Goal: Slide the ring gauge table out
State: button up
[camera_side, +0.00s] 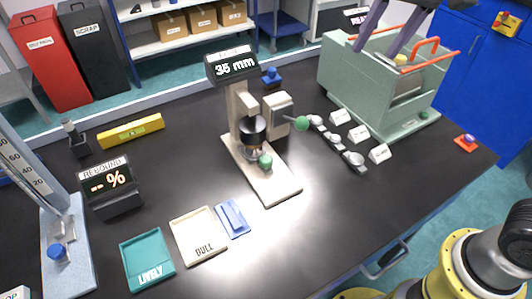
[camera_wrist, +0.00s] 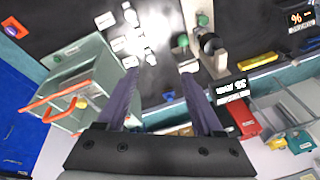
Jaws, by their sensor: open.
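The bench instrument (camera_side: 270,178) with the "35 mm" display stands mid-bench on a cream base. It has a dark round cylinder (camera_side: 252,130), a green knob (camera_side: 265,161) low at its front and another green knob (camera_side: 301,124) on a side lever. I cannot tell which part is the ring gauge table. The instrument also shows at upper right in the wrist view (camera_wrist: 222,62). My gripper (camera_wrist: 160,73) is open and empty, its purple fingers wide apart. In the side view the fingers are at the top right, above the green machine and well away from the instrument.
The green machine (camera_side: 350,85) with orange handles stands at the back right. Small round metal pieces (camera_side: 354,160) and white cards (camera_side: 379,153) lie between it and the instrument.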

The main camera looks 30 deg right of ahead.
jog(key=w+a+f+g, duration=0.2)
jog(key=w+a+f, duration=0.3)
jog(key=w+a, duration=0.3)
jog(key=n+g, duration=0.1)
jog(key=n, duration=0.1)
send_near(266, 159)
jog(key=shift+h, duration=0.4)
jog(key=f, duration=0.8)
jog(key=shift+w+a+f, duration=0.1)
jog(key=shift+a+f, duration=0.2)
jog(key=shift+a, duration=0.05)
grip_shut()
jog(key=shift+r, duration=0.1)
